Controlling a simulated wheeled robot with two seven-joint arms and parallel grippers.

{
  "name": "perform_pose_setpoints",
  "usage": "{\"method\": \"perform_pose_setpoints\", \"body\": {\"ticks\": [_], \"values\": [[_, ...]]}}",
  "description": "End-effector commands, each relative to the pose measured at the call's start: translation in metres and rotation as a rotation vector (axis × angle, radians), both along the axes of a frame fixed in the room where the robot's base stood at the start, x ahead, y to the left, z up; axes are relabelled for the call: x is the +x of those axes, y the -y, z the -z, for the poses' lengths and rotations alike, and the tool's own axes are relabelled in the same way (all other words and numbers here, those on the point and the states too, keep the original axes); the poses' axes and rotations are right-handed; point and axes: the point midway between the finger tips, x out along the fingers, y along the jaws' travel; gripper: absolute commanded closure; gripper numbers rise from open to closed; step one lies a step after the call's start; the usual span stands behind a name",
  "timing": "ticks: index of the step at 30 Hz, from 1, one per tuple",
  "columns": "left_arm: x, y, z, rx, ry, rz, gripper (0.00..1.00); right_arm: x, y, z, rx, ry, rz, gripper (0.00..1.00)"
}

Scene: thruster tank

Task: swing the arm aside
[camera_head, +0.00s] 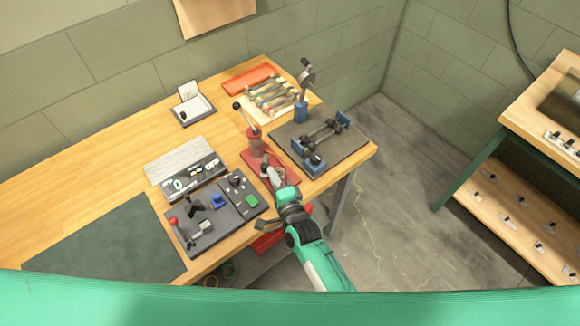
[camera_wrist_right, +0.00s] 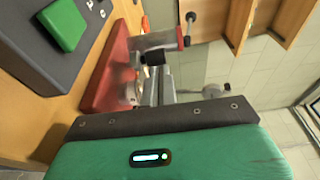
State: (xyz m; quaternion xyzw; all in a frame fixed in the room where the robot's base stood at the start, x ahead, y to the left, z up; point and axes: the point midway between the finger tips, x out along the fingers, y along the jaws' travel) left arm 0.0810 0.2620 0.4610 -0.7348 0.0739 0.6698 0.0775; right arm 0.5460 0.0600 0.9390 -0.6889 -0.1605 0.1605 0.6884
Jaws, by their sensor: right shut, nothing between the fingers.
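A red plate (camera_head: 290,168) lies near the bench's right front edge, with a grey metal part at its middle. My right gripper (camera_head: 270,172) is over this plate, shut and empty, and covers part of it. In the right wrist view, a red base (camera_wrist_right: 112,72) carries a grey arm-like bracket (camera_wrist_right: 158,41) with a dark knob. The bracket is just beyond my right fingers (camera_wrist_right: 160,88); I cannot tell whether they touch. A red cylinder (camera_head: 254,144) with a black-knobbed lever stands at the plate's far left end. My left gripper is not in view.
A dark plate with blue blocks and a black bar (camera_head: 322,134) sits right of the red plate. A board with a green block (camera_head: 252,201) lies to the left. Behind are several handled tools (camera_head: 270,97) and a red tray (camera_head: 249,79). The green mat (camera_head: 105,245) is clear.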

Motion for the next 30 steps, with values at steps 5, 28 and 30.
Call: {"method": "perform_pose_setpoints", "body": {"ticks": [5,28,30], "values": [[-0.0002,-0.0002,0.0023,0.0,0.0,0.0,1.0,-0.0018,-0.0069,0.0,0.001,0.0,0.0,1.0],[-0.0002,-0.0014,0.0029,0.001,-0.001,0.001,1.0,-0.0024,-0.0097,-0.0001,0.0,0.0,0.0,1.0],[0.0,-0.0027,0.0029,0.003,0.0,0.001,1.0,-0.0018,-0.0086,0.0,-0.001,0.0,0.0,1.0]]}}
